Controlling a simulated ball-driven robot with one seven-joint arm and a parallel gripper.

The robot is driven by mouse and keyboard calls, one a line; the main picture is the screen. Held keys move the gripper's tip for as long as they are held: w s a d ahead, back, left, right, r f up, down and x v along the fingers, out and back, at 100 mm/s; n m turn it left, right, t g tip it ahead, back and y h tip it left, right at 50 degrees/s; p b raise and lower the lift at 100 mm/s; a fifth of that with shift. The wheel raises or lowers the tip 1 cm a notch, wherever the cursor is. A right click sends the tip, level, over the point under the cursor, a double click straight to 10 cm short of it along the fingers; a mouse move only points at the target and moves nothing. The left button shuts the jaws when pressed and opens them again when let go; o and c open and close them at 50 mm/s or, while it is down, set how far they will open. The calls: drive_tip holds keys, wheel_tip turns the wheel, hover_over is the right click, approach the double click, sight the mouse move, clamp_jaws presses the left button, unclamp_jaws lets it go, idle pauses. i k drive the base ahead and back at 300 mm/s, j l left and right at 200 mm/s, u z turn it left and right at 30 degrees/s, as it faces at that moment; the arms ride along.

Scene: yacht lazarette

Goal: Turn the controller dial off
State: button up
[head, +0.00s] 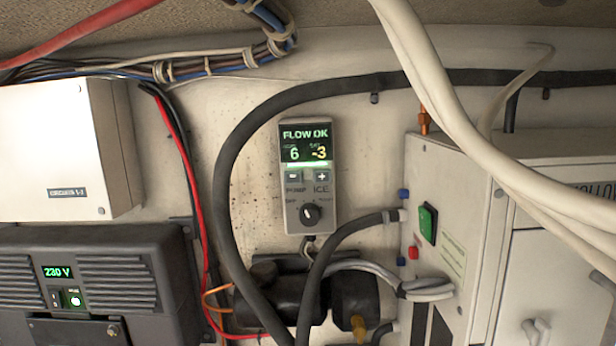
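The grey controller (287,180) is fixed upright on the back wall near the middle of the view. Its lit screen (306,147) reads "FLOW OK" with a 6 and a -3. Two small buttons, minus and plus, sit below the screen. The black round dial (310,214) is near the controller's lower end, with small labels around it; the one on its left seems to read "OFF". The dial's pointer is too small to read surely. Nothing covers the dial. My gripper is not in view.
A thick black hose (224,180) arches left of and above the controller. A dark pump (280,300) sits below it. A white unit with a green switch (427,223) stands right. Pale hoses (440,85) hang in front at right. A black 230 V box (90,270) is lower left.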

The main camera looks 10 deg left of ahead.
sight(309, 214)
drive_tip(key=i+j, duration=0.1)
drive_tip(key=j, duration=0.3)
drive_tip(key=i+j, duration=0.1)
drive_tip(key=j, duration=0.3)
drive_tip(key=i+j, duration=0.15)
drive_tip(key=j, duration=0.3)
